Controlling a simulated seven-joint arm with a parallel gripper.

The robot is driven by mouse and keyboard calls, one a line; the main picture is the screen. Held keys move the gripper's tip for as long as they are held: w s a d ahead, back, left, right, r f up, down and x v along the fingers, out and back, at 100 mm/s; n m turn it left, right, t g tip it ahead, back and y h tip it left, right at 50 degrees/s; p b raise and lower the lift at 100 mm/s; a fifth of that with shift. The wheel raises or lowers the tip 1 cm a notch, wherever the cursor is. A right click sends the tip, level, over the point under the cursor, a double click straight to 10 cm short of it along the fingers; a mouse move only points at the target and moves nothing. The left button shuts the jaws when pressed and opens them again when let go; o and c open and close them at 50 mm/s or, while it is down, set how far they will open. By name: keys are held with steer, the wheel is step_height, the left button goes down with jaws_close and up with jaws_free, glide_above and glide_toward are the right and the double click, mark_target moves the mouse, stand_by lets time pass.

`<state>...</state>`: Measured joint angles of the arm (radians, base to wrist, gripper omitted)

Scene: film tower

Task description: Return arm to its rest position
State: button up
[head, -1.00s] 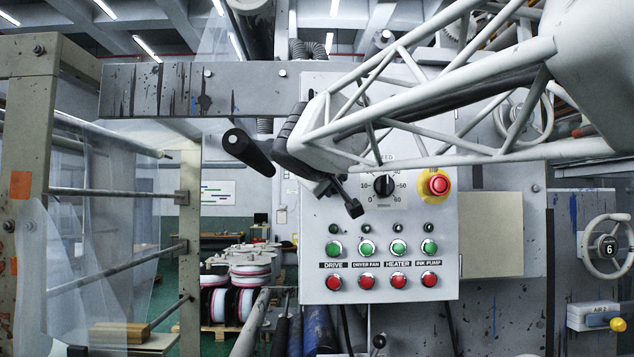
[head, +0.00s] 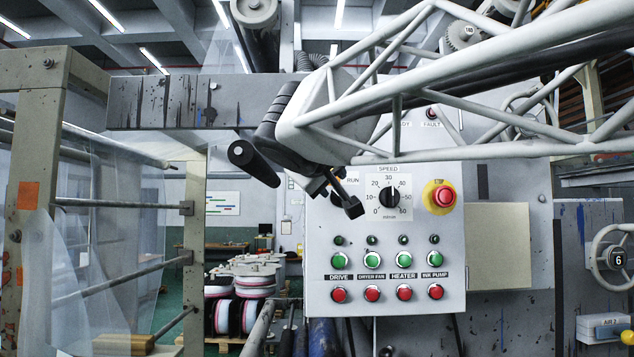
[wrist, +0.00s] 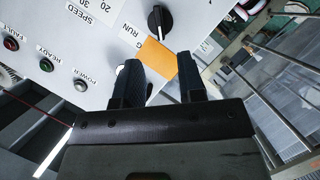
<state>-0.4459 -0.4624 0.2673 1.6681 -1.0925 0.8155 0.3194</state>
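My white truss arm (head: 450,105) reaches in from the upper right in the head view, across the upper part of the grey control panel (head: 480,265). It ends in my dark wrist and my gripper (head: 345,198), in front of the panel's left side near the RUN label. In the wrist view my gripper (wrist: 158,60) shows two dark fingers standing apart, with no held object visible between them. An orange patch (wrist: 156,52) shows beyond the fingertips; it looks flat against the panel. The arm covers part of the panel's upper lettering.
The panel carries a speed dial (head: 390,197), a red emergency button (head: 445,196), and rows of green and red buttons. A post frame with clear film (head: 110,240) stands left. A handwheel (head: 612,257) is at right. Stacked rolls (head: 245,285) stand behind, left of the panel.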

steer(key=shift+d+f, duration=0.1)
steer(key=shift+f, duration=0.05)
stand_by(0.3)
steer(key=s+d+f+m+g+y, duration=0.1)
steer(key=s+d+f+m+g, duration=0.15)
steer(key=s+d+f, duration=0.65)
steer(key=s+f+m+g, duration=0.15)
steer(key=f+g, duration=0.25)
steer(key=f, duration=1.1)
steer(key=s+d+f+m+g+y, duration=0.1)
steer(key=s+d+f+g, duration=0.35)
steer(key=f, duration=0.75)
steer(key=s+d+f+m+y, duration=0.1)
steer(key=s+f+y, duration=0.1)
steer(key=s+f, duration=1)
steer(key=shift+s+f+m+g, duration=0.15)
steer(key=shift+f+m+g, duration=0.15)
steer(key=shift+f+g, duration=0.1)
steer(key=shift+d, duration=0.1)
